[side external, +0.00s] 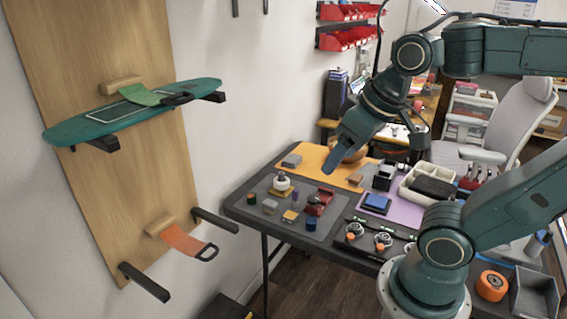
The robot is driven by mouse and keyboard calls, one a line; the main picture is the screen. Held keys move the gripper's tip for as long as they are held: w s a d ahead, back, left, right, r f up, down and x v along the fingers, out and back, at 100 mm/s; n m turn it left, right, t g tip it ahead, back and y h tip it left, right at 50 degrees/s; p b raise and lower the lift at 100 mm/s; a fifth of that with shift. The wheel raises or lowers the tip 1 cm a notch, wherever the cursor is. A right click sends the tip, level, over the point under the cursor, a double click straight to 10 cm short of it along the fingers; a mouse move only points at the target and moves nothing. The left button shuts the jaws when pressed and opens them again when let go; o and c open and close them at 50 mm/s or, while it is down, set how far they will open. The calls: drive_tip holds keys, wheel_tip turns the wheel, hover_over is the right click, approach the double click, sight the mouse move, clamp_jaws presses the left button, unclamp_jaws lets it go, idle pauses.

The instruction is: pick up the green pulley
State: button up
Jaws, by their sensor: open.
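A small dark green piece (251,199), probably the green pulley, sits at the left edge of the grey mat (272,229) on the table. It is too small to make out its shape well. My gripper (331,166) is open, pointing down and left above the table. It is well to the right of the green piece and apart from it. Only one teal finger shows clearly, and nothing is seen between the fingers.
Near the green piece are a cream-and-yellow round part (281,183), a red part (319,201) and a blue cylinder (311,223). A green skateboard deck (130,113) is on the wall rack at left. A white bin (412,190) stands right on the table.

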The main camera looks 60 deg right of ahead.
drive_tip(key=w+d+f+m+g+h, duration=0.3)
drive_tip(key=w+d+m+g+h, duration=0.15)
drive_tip(key=w+d+m, duration=0.75)
drive_tip(key=w+d+f+m+g, duration=0.3)
drive_tip(key=d+f, duration=0.3)
drive_tip(key=w+d+f+m+g, duration=0.3)
drive_tip(key=d+f, duration=0.2)
drive_tip(key=d, duration=0.2)
drive_tip(key=n+t+h, duration=0.2)
drive_tip(key=t+h, duration=0.3)
drive_tip(key=h, duration=0.3)
hover_over(250, 197)
drive_tip(key=f, duration=1.5)
drive_tip(key=shift+s+d+f, duration=0.25)
drive_tip(key=shift+d, duration=0.1)
drive_tip(key=shift+w+a+f+t+h, duration=0.25)
drive_tip(key=shift+w+a+f+t, duration=0.05)
drive_tip(key=shift+w+f+t, duration=0.1)
drive_tip(key=shift+f, duration=1.75)
